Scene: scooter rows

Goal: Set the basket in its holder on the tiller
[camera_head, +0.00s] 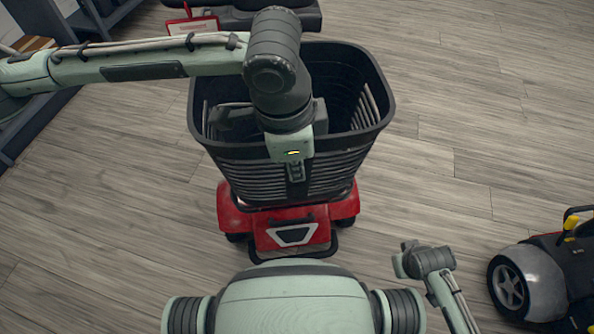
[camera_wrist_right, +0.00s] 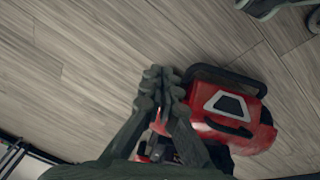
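The black basket (camera_head: 345,150) stands upright above the front of a red scooter (camera_head: 262,222) in the head view. My left gripper (camera_head: 296,171) is at the basket's near rim and wall, in the middle. My own wrist hides the contact, so I cannot tell whether the fingers are shut on the rim. The tiller and the holder are hidden behind the basket and arm. My right gripper (camera_head: 410,262) is low, right of and apart from the red scooter. In the right wrist view its fingers (camera_wrist_right: 163,85) are together and empty, with the scooter (camera_wrist_right: 235,115) beyond them.
Another scooter (camera_head: 535,280) with a grey-rimmed wheel stands at the lower right. A dark seat or scooter part (camera_head: 240,18) with a red and white sign (camera_head: 192,27) is behind the basket. Dark shelving (camera_head: 40,115) runs along the left. The wooden floor (camera_head: 470,130) at right is clear.

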